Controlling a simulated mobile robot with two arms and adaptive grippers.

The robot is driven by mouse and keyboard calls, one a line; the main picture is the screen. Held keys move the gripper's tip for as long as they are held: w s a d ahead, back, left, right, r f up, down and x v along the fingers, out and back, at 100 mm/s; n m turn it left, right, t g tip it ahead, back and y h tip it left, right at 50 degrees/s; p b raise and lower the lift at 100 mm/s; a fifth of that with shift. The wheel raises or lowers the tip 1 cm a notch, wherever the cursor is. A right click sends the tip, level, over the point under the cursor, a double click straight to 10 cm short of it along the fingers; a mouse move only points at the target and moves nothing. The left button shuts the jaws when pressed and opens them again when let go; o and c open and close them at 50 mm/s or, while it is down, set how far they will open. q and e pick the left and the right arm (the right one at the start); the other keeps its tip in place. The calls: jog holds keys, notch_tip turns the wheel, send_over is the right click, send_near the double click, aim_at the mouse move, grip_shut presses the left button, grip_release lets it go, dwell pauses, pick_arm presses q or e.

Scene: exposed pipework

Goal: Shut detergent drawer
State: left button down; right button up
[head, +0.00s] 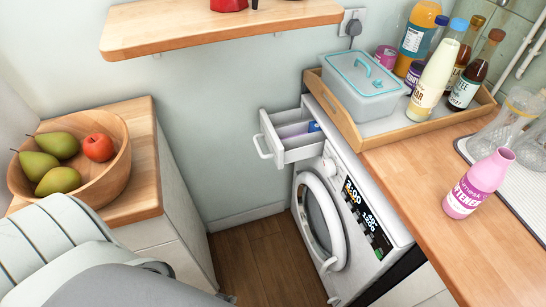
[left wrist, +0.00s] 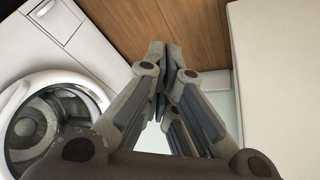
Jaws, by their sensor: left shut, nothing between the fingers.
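The detergent drawer (head: 290,138) is pulled out of the top left of the white washing machine (head: 385,215) in the head view. My left arm comes in from the lower left of the head view, well below and left of the drawer. In the left wrist view my left gripper (left wrist: 167,60) is shut and empty, over the floor beside the machine (left wrist: 100,45). The drawer is not identifiable there. My right gripper is out of view.
A wooden counter (head: 470,215) with a pink softener bottle (head: 478,184) and a bottle tray (head: 345,122) covers the right. A fruit bowl (head: 100,180) stands on the left cabinet. The round washer door (head: 320,225) appears closed. Floor (head: 255,262) between is clear.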

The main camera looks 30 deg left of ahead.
pick_arm(q)
jog(key=w+a+r+n+t+b, duration=0.1)
jog(key=w+a+r+n+t, duration=0.15)
jog(key=w, duration=0.25)
jog(key=w+a+r+n+t+b, duration=0.1)
jog(key=w+r+n, duration=0.15)
jog(key=w, duration=0.25)
jog(key=n+t+y+b, duration=0.2)
jog(key=n+t+b, duration=0.2)
jog(key=n+t, duration=0.65)
send_near(272, 147)
jog(key=s+a, duration=0.3)
jog(key=s, duration=0.5)
jog(key=shift+n+g, duration=0.35)
jog(key=shift+g, duration=0.05)
jog(key=shift+w+d+r+p, duration=0.1)
jog(key=shift+w+d+p, duration=0.2)
jog(key=shift+w, duration=1.8)
jog(key=shift+w+d+r+p, duration=0.2)
jog(key=shift+w+d, duration=0.2)
jog(key=shift+w, duration=1.75)
jog(key=shift+w+d+r+p, duration=0.1)
jog(key=shift+w+d+p, duration=0.2)
jog(key=shift+w, duration=1.8)
jog(key=shift+d, duration=0.1)
